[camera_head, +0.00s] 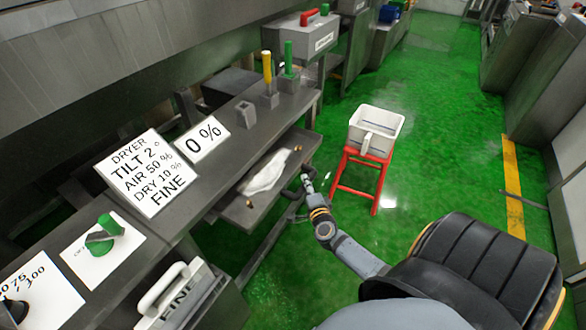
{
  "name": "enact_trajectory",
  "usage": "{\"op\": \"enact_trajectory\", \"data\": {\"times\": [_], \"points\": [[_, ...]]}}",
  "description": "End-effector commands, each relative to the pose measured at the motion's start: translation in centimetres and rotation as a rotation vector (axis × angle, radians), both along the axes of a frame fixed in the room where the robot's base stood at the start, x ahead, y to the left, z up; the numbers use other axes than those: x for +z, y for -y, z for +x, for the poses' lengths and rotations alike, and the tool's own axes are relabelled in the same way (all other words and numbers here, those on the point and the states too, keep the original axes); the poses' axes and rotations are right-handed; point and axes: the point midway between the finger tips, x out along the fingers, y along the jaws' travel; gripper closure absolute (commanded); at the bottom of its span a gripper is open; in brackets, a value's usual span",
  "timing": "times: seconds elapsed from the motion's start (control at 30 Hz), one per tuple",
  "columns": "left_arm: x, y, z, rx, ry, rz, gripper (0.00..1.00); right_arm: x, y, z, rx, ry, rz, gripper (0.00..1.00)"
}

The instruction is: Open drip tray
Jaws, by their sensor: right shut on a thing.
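The drip tray (236,213) is a grey metal tray below the edge of the machine's counter. It sticks out from under the counter, with a white heap (268,172) lying in it. My right gripper (303,186) is at the tray's outer front side, shut on its dark handle (291,193). The fingers are small here and partly merge with the dark handle. My left gripper is not in view.
A white bin (376,130) stands on a red stool (358,183) to the right of the tray. Signs (140,172), a green knob (104,234) and levers (267,72) line the counter. Green floor is clear around the stool.

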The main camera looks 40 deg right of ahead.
Motion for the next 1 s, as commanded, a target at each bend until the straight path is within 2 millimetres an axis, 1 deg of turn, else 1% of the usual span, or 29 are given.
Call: {"op": "enact_trajectory", "data": {"times": [0.03, 0.1, 0.3, 0.5, 0.83, 0.87, 1.0], "points": [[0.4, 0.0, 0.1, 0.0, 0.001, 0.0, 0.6, 0.0, 0.4, -1.1, 0.002, -0.007, -0.003, 1.0], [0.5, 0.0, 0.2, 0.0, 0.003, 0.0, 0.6, -0.1, 0.8, -2.2, 0.002, -0.006, -0.001, 1.0], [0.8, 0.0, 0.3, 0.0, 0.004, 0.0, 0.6, -0.1, 1.7, -4.3, 0.001, -0.005, 0.0, 1.0], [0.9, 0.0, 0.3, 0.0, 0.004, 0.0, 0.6, -0.1, 2.1, -5.1, 0.001, -0.003, 0.0, 1.0], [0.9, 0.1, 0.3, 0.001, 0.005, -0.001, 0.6, -0.2, 2.1, -5.2, 0.0, -0.003, 0.001, 1.0], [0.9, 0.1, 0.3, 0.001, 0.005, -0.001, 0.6, -0.2, 2.1, -5.2, 0.0, -0.003, 0.001, 0.77], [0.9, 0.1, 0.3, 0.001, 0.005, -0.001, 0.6, -0.1, 2.1, -5.2, 0.0, -0.003, 0.001, 0.58]]}}
